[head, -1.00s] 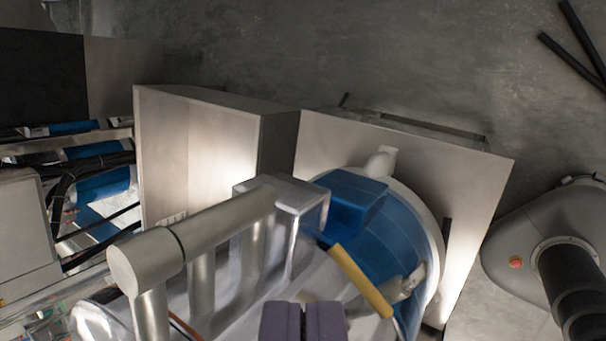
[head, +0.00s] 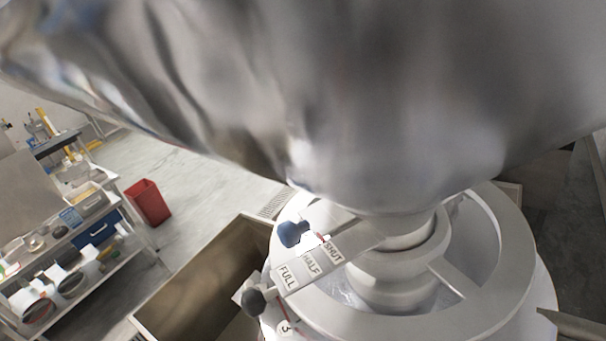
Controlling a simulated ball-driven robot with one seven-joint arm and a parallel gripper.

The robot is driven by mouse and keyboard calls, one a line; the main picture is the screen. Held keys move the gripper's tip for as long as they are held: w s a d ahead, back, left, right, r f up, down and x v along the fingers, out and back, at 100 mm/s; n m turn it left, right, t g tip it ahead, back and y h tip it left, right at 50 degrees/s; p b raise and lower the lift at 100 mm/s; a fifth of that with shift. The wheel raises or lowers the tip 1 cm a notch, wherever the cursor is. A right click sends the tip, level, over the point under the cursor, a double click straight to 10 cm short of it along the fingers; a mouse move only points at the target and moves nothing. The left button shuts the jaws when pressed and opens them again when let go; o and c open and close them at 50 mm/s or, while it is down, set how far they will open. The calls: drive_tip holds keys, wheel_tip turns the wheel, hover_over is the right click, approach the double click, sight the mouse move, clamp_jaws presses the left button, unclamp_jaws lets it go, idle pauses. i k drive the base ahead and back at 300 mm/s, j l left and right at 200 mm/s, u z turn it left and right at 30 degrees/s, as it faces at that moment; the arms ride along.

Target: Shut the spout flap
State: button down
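A white round fitting (head: 402,285) with a ring and spokes sits below a large shiny metal body (head: 370,110). On its left side is a pale plate (head: 335,259) with labels FULL, HALF and SHUT. A blue knob (head: 293,233) sits beside the plate on its upper side, near the SHUT end. A dark grey knob (head: 254,301) sits at the FULL end. I cannot tell which part is the spout flap or how it stands. My gripper is not in view, and nothing shows touching either knob.
An open brown box (head: 190,308) stands left of the fitting. A red bin (head: 148,203) stands on the pale floor farther back. A shelf unit (head: 135,245) with cups and trays is at the far left. The metal body fills the upper picture.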

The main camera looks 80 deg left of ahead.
sight(254, 279)
drive_tip(key=k+l+u, duration=0.1)
drive_tip(key=k+l, duration=0.45)
drive_tip(key=k, duration=0.25)
drive_tip(key=k+l+u, duration=0.15)
drive_tip(key=k, duration=0.25)
drive_tip(key=l+u, duration=0.15)
drive_tip(key=u, duration=1.3)
drive_tip(key=k+j, duration=0.05)
